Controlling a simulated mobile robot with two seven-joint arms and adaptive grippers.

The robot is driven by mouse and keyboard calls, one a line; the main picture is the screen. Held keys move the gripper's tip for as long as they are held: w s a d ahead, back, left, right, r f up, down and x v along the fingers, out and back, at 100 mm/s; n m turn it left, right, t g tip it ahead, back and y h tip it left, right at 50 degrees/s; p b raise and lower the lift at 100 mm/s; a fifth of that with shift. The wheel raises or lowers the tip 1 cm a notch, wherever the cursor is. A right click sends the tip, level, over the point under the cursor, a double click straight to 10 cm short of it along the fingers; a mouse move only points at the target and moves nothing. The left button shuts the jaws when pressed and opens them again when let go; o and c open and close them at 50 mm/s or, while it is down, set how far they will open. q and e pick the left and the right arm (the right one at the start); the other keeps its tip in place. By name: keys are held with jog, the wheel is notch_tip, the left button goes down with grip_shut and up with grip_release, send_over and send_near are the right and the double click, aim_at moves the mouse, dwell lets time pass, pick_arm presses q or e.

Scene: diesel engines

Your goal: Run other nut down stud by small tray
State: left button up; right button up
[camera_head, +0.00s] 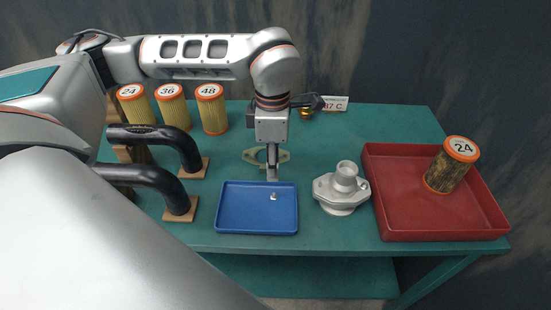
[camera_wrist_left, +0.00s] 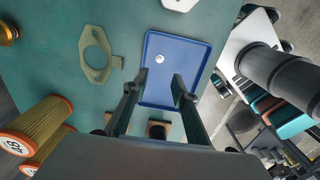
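The small blue tray (camera_head: 230,226) lies on the green table with one small silvery nut (camera_head: 274,196) in it. The tray (camera_wrist_left: 192,85) and nut (camera_wrist_left: 159,58) also show in the left wrist view. A grey metal housing (camera_head: 341,190) stands right of the tray, with a small bright piece on its right flange; I cannot make out a stud clearly. My left gripper (camera_head: 272,176) points down over the tray's far edge. In the left wrist view its two fingers (camera_wrist_left: 159,78) are apart with nothing between them. My right gripper is in neither view.
A red tray (camera_head: 445,235) at right holds an orange-capped filter (camera_head: 452,164). A flat green gasket (camera_head: 252,156) lies behind the blue tray. Black curved hoses (camera_head: 150,176) and several filters (camera_head: 172,106) stand at left. The back right of the table is clear.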

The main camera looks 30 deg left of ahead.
pick_arm(q)
jog(key=b, duration=0.3)
send_over(274, 193)
notch_tip(274, 193, down, 4)
jog(key=shift+f, duration=0.1)
notch_tip(274, 193, down, 2)
jog(key=shift+f+b, duration=0.1)
jog(key=shift+b, duration=0.4)
jog(key=shift+f+b, duration=1.05)
jog(key=shift+f, duration=0.85)
jog(key=shift+r, duration=0.1)
grip_shut()
